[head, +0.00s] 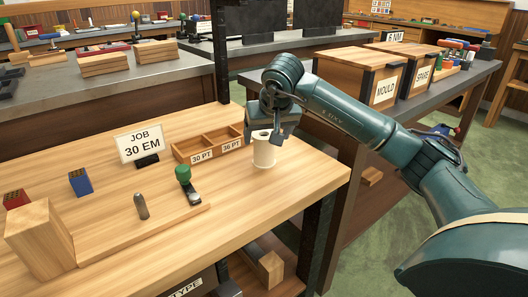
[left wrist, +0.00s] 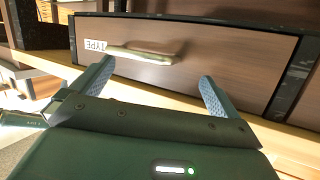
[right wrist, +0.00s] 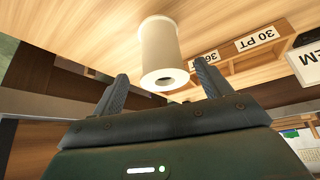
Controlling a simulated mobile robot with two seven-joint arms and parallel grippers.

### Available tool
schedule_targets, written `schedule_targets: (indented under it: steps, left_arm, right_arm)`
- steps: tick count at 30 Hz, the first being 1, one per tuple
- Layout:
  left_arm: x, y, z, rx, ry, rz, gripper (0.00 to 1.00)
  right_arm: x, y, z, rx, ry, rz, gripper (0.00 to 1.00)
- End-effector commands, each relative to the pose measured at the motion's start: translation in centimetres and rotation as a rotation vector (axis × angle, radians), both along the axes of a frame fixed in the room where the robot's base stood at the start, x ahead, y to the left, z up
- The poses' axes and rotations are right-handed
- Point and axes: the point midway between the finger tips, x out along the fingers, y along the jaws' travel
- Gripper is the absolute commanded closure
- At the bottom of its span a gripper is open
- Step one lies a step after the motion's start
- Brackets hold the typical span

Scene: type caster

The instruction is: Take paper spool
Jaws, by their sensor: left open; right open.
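The paper spool (head: 264,152) is a cream-white upright roll with a dark hole in its top. It stands near the right end of the wooden bench, just right of the divided tray. My right gripper (head: 270,133) is at the spool's top in the head view. In the right wrist view the spool (right wrist: 160,50) lies ahead, between the lines of the two open fingers (right wrist: 160,85); no firm hold shows. My left gripper (left wrist: 155,75) is open and empty, facing a drawer labelled TYPE (left wrist: 200,45). It is not seen in the head view.
A wooden tray (head: 180,155) marked 30 PT and 36 PT stands close left of the spool. The bench front (head: 260,215) is clear.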

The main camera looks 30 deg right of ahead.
Motion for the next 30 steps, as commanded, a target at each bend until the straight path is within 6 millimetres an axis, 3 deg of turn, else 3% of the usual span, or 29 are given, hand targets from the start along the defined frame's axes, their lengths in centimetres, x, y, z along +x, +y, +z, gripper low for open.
schedule_targets:
  steps: [12,21,30]
  left_arm:
    - [0.5,-0.3,-0.2,-0.005,-0.096,-0.008,0.00]
    - [0.5,-0.3,0.1,-0.007,-0.112,-0.008,0.00]
    - [0.5,-0.3,0.0,-0.007,-0.110,-0.009,0.00]
  right_arm:
    - [2.4,-0.4,-4.4,0.002,0.001,0.000,0.23]
    - [2.7,-0.5,-4.8,0.001,-0.001,0.000,0.23]
    - [2.7,-0.5,-4.8,0.001,-0.001,0.000,0.45]
